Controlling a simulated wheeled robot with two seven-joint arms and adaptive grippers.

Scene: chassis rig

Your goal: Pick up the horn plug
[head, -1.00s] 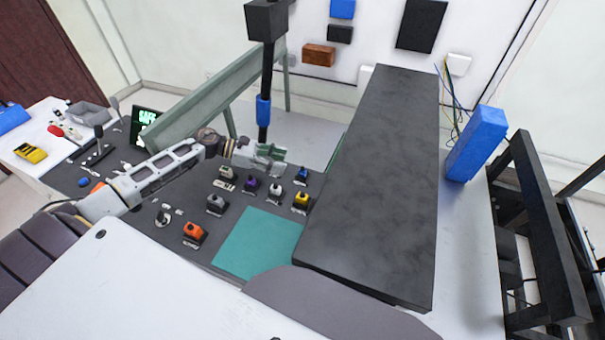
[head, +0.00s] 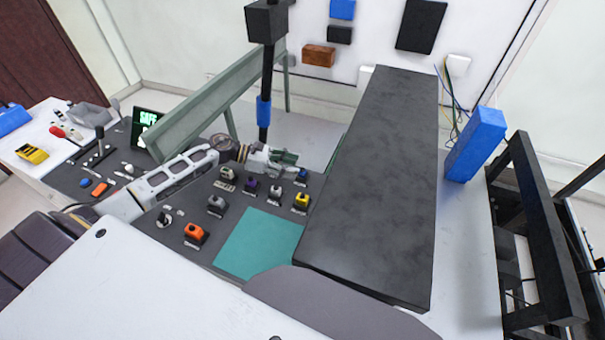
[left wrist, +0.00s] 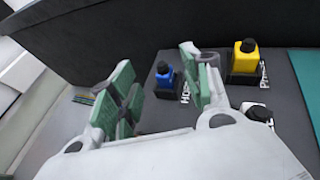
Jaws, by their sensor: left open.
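The horn plug is the small blue plug (head: 302,174) at the far right of the dark panel, close to the black slab. In the left wrist view the blue plug (left wrist: 165,75) sits upright in a dark holder, with a partly hidden label starting "HO" beside it. My left gripper (head: 287,158) is above the panel, just left of and beyond the plug in the head view. Its green-padded fingers (left wrist: 158,68) are open and empty, and the plug shows in the gap between them. I cannot tell how far above it they are. My right gripper is not in view.
A yellow plug (left wrist: 244,58) labelled in white stands right of the blue one. Other plugs, including an orange one (head: 195,233), stand on the panel near a teal mat (head: 258,245). The tall black slab (head: 370,190) borders the panel on the right.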

